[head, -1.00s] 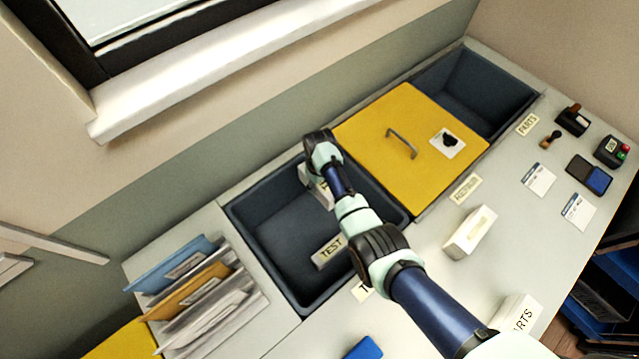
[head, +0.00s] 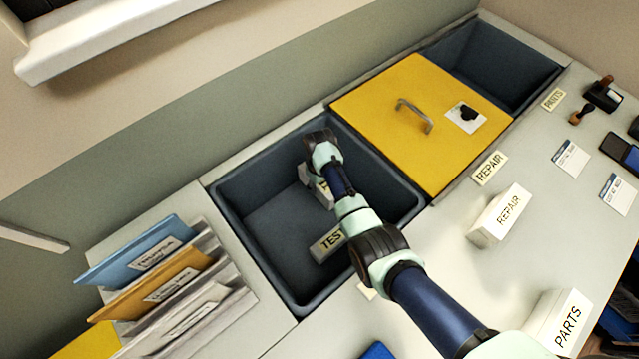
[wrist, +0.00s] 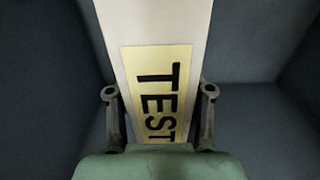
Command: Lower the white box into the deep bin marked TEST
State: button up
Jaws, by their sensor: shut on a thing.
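My gripper (wrist: 160,100) is shut on the white box (wrist: 160,25), with one finger on each side of it. The box's cream label reads TEST in the wrist view. In the head view the white box (head: 306,173) shows partly beneath my wrist, inside the outline of the deep dark bin (head: 240,245). My arm hides much of it, and its clearance from the bin floor cannot be told. Another pale piece lettered TEST (head: 327,245) shows in the near part of the bin, partly covered by my arm.
A yellow lid (head: 390,120) with a handle covers the middle bin; an open dark bin (head: 490,75) lies beyond. White boxes lettered REPAIR (head: 495,220) and PARTS (head: 555,320) stand on the table at right. A folder rack (head: 225,300) stands left of the deep bin.

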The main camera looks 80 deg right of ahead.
notch_tip(320, 180, down, 8)
jog(key=b, duration=0.5)
jog(key=shift+r, duration=0.1)
jog(key=o, duration=1.5)
notch_tip(320, 180, up, 12)
jog(key=shift+r, duration=0.1)
